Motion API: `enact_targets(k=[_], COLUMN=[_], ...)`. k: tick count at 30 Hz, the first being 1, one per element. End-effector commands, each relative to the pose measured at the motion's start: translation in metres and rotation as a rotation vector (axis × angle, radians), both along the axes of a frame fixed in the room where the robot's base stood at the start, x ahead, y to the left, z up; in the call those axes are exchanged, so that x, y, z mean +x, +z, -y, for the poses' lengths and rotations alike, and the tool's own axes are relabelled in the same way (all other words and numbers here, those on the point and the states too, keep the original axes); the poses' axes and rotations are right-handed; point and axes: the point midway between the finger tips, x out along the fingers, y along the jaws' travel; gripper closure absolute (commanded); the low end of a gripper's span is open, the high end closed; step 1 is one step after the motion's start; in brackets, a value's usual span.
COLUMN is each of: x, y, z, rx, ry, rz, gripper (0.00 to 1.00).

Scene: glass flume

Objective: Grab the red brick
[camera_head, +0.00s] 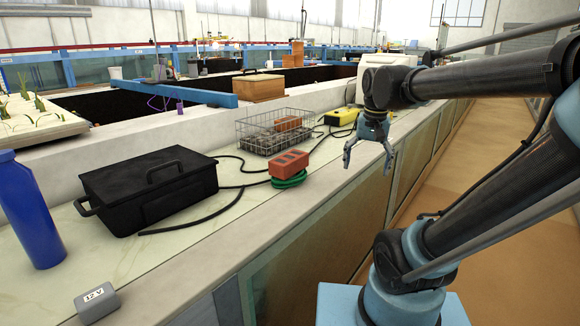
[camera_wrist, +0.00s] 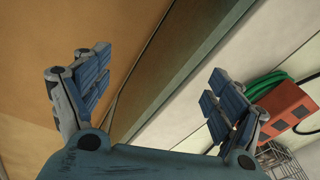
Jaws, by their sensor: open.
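A second reddish brick (camera_head: 288,123) is in a wire basket (camera_head: 262,142) behind. My gripper (camera_head: 368,160) is open and empty, to the right of the first brick, its fingers pointing down near the ledge's outer edge. It shows open in the wrist view (camera_wrist: 158,92) too.
A black case (camera_head: 150,187) and black cables lie left of the brick. A yellow and black item (camera_head: 342,116) stands behind it. A blue bottle (camera_head: 30,215) and a grey labelled block (camera_head: 97,302) are at the near left. The ledge drops to a tan floor (camera_head: 447,180) at right.

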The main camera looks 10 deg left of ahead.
Motion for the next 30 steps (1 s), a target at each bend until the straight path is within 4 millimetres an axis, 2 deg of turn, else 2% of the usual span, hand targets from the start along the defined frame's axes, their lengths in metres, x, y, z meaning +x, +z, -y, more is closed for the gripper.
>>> enact_targets(k=[1, 6, 11, 15, 21, 24, 30], x=[0.013, 0.05, 0.082, 0.106, 0.13, 0.136, 0.141], y=[0.013, 0.048, 0.076, 0.096, 0.115, 0.119, 0.12], z=[-0.013, -0.056, -0.104, -0.15, -0.212, -0.234, -0.254], rx=[0.003, 0.01, 0.011, 0.008, 0.0, -0.005, -0.008], ry=[-0.012, -0.081, -0.149, -0.207, -0.283, -0.31, -0.335], rz=[-0.008, -0.037, -0.064, -0.085, -0.107, -0.115, -0.121], gripper=[0.13, 0.13, 0.13, 0.13, 0.13, 0.13, 0.13])
